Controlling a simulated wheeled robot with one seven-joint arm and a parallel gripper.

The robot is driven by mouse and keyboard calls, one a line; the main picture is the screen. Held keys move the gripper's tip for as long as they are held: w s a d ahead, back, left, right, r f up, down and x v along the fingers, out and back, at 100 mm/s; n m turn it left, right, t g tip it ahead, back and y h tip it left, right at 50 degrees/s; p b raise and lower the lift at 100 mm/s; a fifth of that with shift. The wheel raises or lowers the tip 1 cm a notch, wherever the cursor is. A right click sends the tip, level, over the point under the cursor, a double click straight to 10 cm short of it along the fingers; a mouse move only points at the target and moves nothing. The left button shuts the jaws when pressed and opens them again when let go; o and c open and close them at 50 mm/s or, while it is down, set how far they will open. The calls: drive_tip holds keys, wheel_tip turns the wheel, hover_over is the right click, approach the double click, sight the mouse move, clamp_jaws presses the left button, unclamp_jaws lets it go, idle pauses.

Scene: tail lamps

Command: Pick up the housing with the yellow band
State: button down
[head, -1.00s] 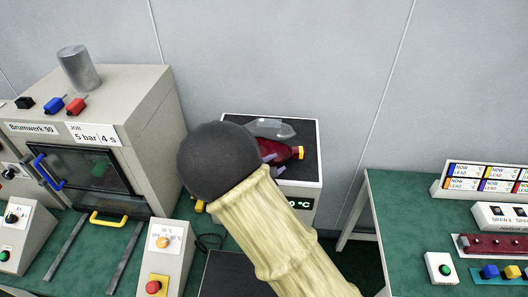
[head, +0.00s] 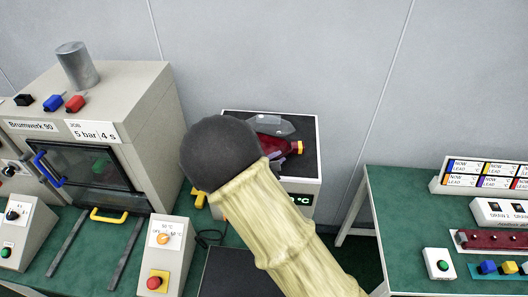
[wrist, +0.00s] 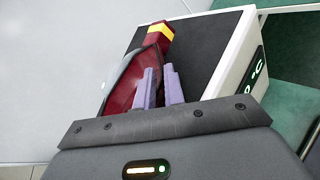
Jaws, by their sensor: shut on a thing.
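The housing (head: 275,143) is dark red with a yellow band (wrist: 159,30) at its narrow end and a clear, glassy part on one side. In the head view it is at the white box with a dark top, partly hidden behind my arm. My gripper (wrist: 160,72) shows in the wrist view with two purple fingers. They are shut on the red body of the housing (wrist: 128,82), and the banded end points away from my gripper. I cannot tell whether the housing touches the dark top. In the head view my fingers are hidden behind my arm.
The white box (head: 318,150) has a raised rim and a green display. A press labelled Brumwerk 90 (head: 150,100) stands left, with a control box (head: 167,245) in front. A green table (head: 400,210) with label racks and parts stands right, across a gap.

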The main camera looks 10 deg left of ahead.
drive_tip(key=shift+s, duration=0.15)
drive_tip(key=shift+d+r+b, duration=0.1)
drive_tip(key=shift+r+b, duration=0.25)
drive_tip(key=shift+r, duration=0.3)
wheel_tip(320, 180, up, 9)
drive_tip(key=b, duration=0.2)
drive_tip(key=shift+f, duration=0.15)
idle(0.4)
